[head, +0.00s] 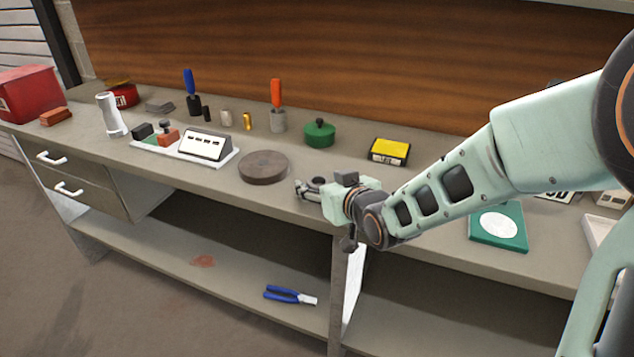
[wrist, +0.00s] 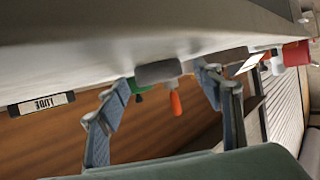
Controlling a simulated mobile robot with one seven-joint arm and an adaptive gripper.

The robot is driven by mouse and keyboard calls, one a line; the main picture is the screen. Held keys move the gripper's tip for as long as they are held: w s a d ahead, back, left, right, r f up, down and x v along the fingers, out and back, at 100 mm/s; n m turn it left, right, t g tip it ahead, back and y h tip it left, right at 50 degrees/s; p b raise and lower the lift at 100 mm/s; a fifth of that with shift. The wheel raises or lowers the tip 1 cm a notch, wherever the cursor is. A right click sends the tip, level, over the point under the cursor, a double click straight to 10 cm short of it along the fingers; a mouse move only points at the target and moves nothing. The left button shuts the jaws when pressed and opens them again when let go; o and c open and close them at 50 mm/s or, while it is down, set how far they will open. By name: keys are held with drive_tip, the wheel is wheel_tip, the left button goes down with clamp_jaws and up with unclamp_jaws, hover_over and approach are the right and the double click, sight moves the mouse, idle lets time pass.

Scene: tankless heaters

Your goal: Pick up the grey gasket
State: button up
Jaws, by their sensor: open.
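A flat, round, grey-brown disc (head: 264,167) lies near the front edge of the bench; it is the piece that best fits the grey gasket, though I cannot see a hole in it. My gripper (head: 301,190) is just right of the disc at the bench's front, pointing left towards it. In the wrist view, which is upside down, the two fingers (wrist: 165,80) are spread apart with nothing held between them. The disc (wrist: 158,72) shows edge-on beyond the fingers, apart from them.
A green lidded pot (head: 319,133), an orange-handled tool (head: 277,105) and a yellow-topped box (head: 389,151) stand behind. Blue-handled pliers (head: 289,295) lie on the lower shelf.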

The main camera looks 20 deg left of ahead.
drive_tip(key=shift+c, duration=0.2)
drive_tip(key=c, duration=1.2)
drive_tip(key=shift+r, duration=0.15)
